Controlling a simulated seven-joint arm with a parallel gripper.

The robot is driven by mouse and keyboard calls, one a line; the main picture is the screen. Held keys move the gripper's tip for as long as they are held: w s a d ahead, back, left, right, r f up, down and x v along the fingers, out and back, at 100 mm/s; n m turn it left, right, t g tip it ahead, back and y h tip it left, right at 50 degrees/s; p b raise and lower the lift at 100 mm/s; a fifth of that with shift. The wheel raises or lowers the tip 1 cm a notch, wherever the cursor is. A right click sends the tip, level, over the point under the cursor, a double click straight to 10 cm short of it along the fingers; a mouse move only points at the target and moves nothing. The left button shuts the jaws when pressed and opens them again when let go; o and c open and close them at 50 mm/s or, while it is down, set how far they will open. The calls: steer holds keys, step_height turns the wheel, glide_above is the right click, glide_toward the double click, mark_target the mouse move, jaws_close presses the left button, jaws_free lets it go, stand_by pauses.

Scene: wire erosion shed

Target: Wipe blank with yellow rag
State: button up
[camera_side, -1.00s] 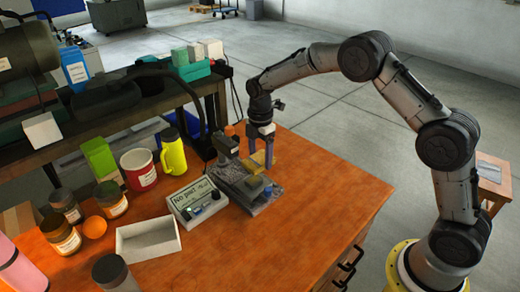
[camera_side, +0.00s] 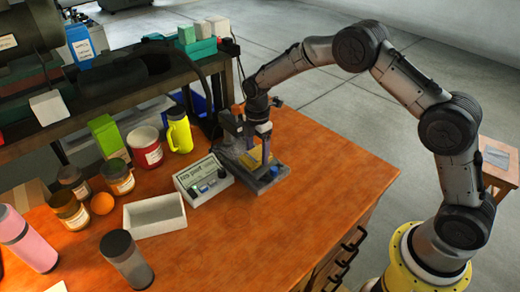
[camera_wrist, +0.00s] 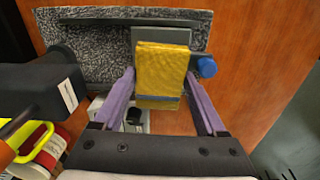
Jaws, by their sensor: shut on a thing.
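The yellow rag (camera_wrist: 162,72) is a folded cloth between the purple fingers of my gripper (camera_wrist: 161,88) in the wrist view. In the side view my gripper (camera_side: 258,150) is down over the small fixture, with the rag (camera_side: 254,158) between its fingers. The rag lies over a flat dark grey piece, which seems to be the blank (camera_wrist: 160,34). Only its edges show around the cloth. I cannot tell how firmly the rag touches it. A speckled grey stone base (camera_wrist: 85,45) is under the blank, with a blue knob (camera_wrist: 207,67) at its side.
A control box (camera_side: 203,180) stands left of the fixture, with a white open tray (camera_side: 155,214) in front. A dark shelf is behind. The table's right part (camera_side: 330,165) is clear.

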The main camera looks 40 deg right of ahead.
steer(key=shift+d, duration=1.8)
steer(key=a, duration=0.4)
steer(key=shift+d, duration=1.95)
steer(key=shift+d+r, duration=0.15)
steer(key=shift+r, duration=3.9)
